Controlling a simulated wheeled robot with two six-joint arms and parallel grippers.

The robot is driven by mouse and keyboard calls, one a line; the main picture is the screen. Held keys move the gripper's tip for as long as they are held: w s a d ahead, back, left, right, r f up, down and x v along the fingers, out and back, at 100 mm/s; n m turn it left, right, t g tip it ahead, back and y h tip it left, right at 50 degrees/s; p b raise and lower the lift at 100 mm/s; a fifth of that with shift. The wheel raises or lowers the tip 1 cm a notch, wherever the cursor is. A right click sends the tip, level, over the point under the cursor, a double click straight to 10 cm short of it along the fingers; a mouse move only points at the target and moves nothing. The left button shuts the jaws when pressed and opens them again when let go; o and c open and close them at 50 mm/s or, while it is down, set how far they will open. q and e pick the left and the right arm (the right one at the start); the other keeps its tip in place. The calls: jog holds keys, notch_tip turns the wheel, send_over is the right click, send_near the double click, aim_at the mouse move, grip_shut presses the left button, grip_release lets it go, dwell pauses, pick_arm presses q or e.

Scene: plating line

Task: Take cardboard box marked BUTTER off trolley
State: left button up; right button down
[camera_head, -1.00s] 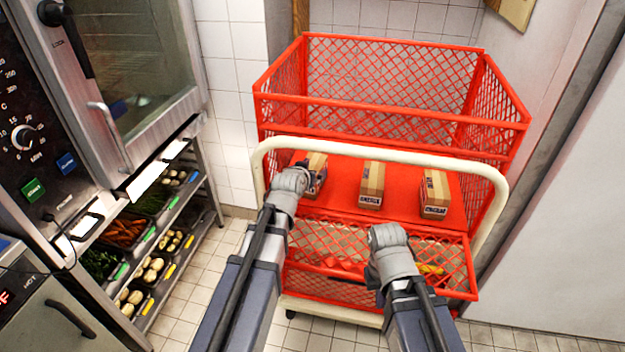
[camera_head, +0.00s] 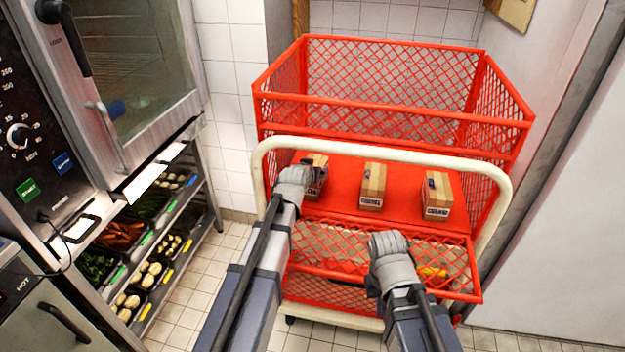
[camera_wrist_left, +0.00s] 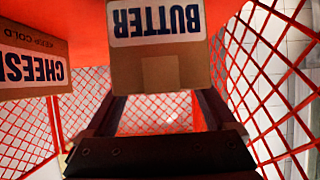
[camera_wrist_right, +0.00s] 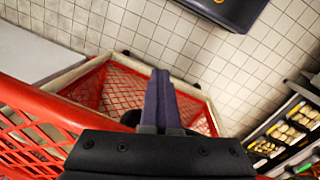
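The cardboard box marked BUTTER (camera_wrist_left: 160,70) fills the upper middle of the left wrist view, its label upside down. In the head view it is the leftmost box (camera_head: 318,163) on the red trolley (camera_head: 400,147) shelf, partly hidden by my left gripper (camera_head: 302,178). My left gripper's fingers (camera_wrist_left: 158,108) are spread wide, one toward each side of the box. I cannot tell whether they touch it. My right gripper (camera_head: 388,243) is over the trolley's lowered front mesh panel. In the right wrist view its fingers (camera_wrist_right: 160,98) are together and empty.
A box marked CHEESE (camera_wrist_left: 30,70) stands beside the butter box; the head view shows a middle box (camera_head: 372,187) and a right box (camera_head: 437,197). Mesh walls and a cream handle (camera_head: 400,155) surround the shelf. An oven and a food rack (camera_head: 160,245) stand left.

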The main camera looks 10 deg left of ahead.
pick_arm(q)
grip_shut()
pick_arm(e)
jog(key=shift+w, duration=0.1)
dwell(0.4)
pick_arm(q)
jog(key=shift+r+p, duration=0.25)
jog(key=shift+p, duration=0.05)
pick_arm(e)
jog(key=shift+r, duration=0.25)
